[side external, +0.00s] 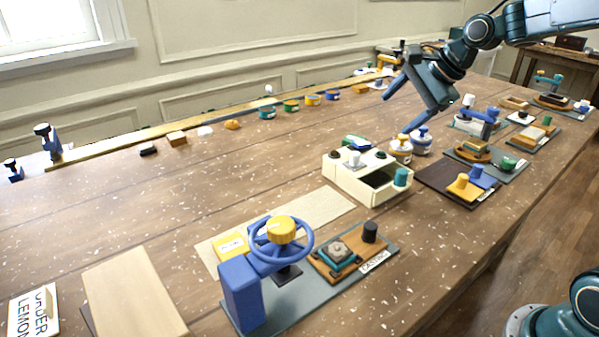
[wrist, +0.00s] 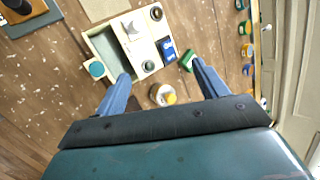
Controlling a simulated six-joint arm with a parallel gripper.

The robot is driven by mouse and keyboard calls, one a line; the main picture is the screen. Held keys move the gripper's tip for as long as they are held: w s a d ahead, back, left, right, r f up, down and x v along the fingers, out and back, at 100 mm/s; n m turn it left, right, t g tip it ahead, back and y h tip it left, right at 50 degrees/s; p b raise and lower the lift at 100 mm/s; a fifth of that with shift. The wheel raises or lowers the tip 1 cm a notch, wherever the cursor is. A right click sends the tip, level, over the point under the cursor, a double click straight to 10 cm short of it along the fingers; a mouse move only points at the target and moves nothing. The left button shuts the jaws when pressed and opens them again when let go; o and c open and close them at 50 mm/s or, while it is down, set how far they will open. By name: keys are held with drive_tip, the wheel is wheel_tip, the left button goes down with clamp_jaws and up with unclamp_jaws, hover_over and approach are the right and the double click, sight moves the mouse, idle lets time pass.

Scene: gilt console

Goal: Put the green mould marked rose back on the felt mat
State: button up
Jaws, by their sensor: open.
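A green block (wrist: 188,62) lies by the cream box in the wrist view, close to the fingertip on the right; its marking is not readable. A green top (side external: 358,140) shows behind the same box in the side view, mostly hidden; I cannot tell for certain that it is the rose mould. A dark mat (side external: 434,174), perhaps the felt one, lies right of the box with a yellow mould (side external: 463,187) and a blue mould (side external: 482,177) on it. My gripper (side external: 397,114) is open and empty above the table; its spread fingers (wrist: 161,70) also show in the wrist view.
The cream box (side external: 345,178) has an open compartment and a teal knob (side external: 400,177). Jars with yellow (side external: 401,148) and blue (side external: 420,142) lids stand beside it, under my gripper. A blue handwheel press (side external: 280,250) stands in front. The table's left-middle is mostly clear.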

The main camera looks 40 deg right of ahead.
drive_tip(key=s+a+n+h, duration=0.1)
drive_tip(key=s+a+n, duration=0.2)
drive_tip(key=s+n, duration=0.6)
drive_tip(key=s+a+n+g+h, duration=0.1)
drive_tip(key=s+a+n, duration=0.3)
drive_tip(key=s+n, duration=0.5)
drive_tip(key=s, duration=0.7)
drive_tip(key=shift+s+a+f+n, duration=0.2)
drive_tip(key=shift+s+f+n, duration=0.05)
drive_tip(key=shift+n, duration=0.15)
drive_tip(key=shift+o, duration=0.5)
drive_tip(key=shift+s+f+n, duration=0.15)
drive_tip(key=shift+s+n, duration=0.15)
drive_tip(key=shift+s, duration=0.05)
drive_tip(key=shift+w, duration=0.15)
